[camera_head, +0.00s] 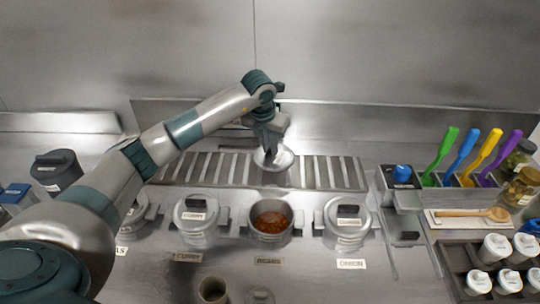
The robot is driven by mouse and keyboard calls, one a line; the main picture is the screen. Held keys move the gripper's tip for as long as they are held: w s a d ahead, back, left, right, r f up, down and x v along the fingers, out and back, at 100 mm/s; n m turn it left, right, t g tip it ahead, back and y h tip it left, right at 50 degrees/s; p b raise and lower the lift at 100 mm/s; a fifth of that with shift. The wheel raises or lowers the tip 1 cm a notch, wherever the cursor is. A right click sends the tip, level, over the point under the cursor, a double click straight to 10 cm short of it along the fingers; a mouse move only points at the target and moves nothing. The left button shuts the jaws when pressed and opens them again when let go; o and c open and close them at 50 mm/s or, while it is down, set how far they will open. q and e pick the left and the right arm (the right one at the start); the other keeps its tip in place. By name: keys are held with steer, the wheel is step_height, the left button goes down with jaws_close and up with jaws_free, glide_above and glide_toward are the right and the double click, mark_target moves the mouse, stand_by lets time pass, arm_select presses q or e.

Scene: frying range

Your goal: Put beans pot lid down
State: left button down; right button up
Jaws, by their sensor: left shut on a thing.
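My left gripper (270,155) is shut on a round metal lid (283,160), over the slatted rack (225,170) behind the pots. I cannot tell whether the lid touches the rack. The beans pot (270,236) stands uncovered in front of the rack, above its "BEANS" label, with reddish-brown beans (270,219) showing inside. My right gripper is not in view.
A lidded curry pot (197,232) stands left of the beans pot and a lidded onion pot (345,232) right of it. A cup (213,290) is in front. Colored utensils (465,150), a wooden spoon (472,213) and white-capped jars (494,247) are at the right.

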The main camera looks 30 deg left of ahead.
mark_target(269, 151)
arm_select(q)
step_height(269, 151, down, 3)
steer(key=shift+f+p, duration=0.1)
steer(key=shift+p, duration=1)
steer(key=shift+f, duration=0.4)
steer(key=shift+f, duration=0.2)
steer(key=c, duration=1.8)
jaws_free()
steer(key=shift+o, duration=0.2)
steer(key=shift+r, duration=0.1)
steer(key=shift+r, duration=0.1)
